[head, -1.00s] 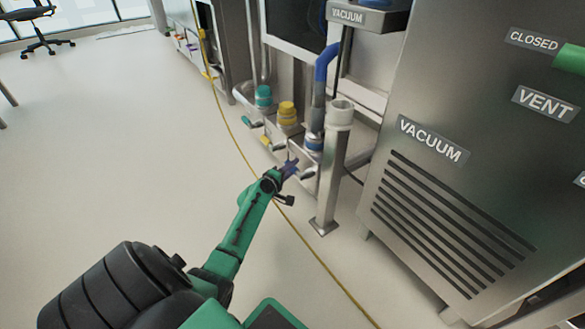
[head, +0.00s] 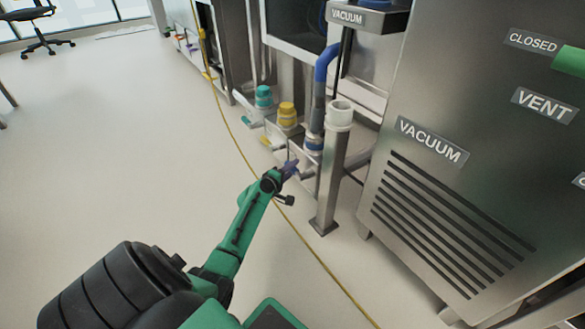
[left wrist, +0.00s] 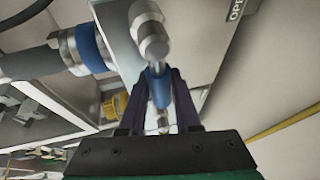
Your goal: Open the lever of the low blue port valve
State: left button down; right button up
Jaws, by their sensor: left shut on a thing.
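The low blue port valve has a blue collar (head: 313,142) under a blue and grey hose in the head view. In the left wrist view its blue collar (left wrist: 90,48) lies left of a silver valve stem (left wrist: 150,35). The blue-sleeved lever (left wrist: 159,90) lies between the dark purple fingers there, pointing down in the picture. My left gripper (head: 291,168) reaches low to the valve and is shut on this lever. The fingers mostly hide the lever in the head view. My right gripper is not in view.
A yellow port (head: 287,113) and a teal port (head: 263,96) stand farther along the same row. A steel post with a white top (head: 339,115) stands just right of the gripper. A yellow cable (head: 236,140) runs along the floor.

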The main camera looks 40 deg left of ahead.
pick_arm(q)
jog(key=shift+d+f+n+g+h+p, duration=0.1)
jog(key=shift+f+n+g+h+p, duration=0.25)
jog(key=shift+n+p, duration=0.5)
jog(key=shift+s+d+f+n+g+h+p, duration=0.1)
jog(key=shift+f+n+g+h+p, duration=0.25)
jog(key=shift+f+n+p, duration=0.15)
jog(key=f+n+h, duration=0.1)
jog(key=d+f+n+g+h+p, duration=0.1)
jog(key=n, duration=0.1)
jog(key=d+f+n+h, duration=0.1)
jog(key=n, duration=0.1)
jog(key=shift+s+d+g, duration=0.1)
jog(key=shift+s+g, duration=0.25)
jog(key=shift+g, duration=0.05)
jog(key=shift+s+d+f+n+h, duration=0.15)
jog(key=shift+d+f+n+h, duration=0.15)
jog(key=shift+d+n+h, duration=0.35)
jog(key=shift+s+d+f+n+g+h+b, duration=0.15)
jog(key=shift+d+n+g+h+b, duration=0.2)
jog(key=shift+n+h, duration=0.45)
jog(key=shift+s+d+n+h+b, duration=0.15)
jog(key=shift+d+n+h+b, duration=0.15)
jog(key=shift+d+n, duration=0.25)
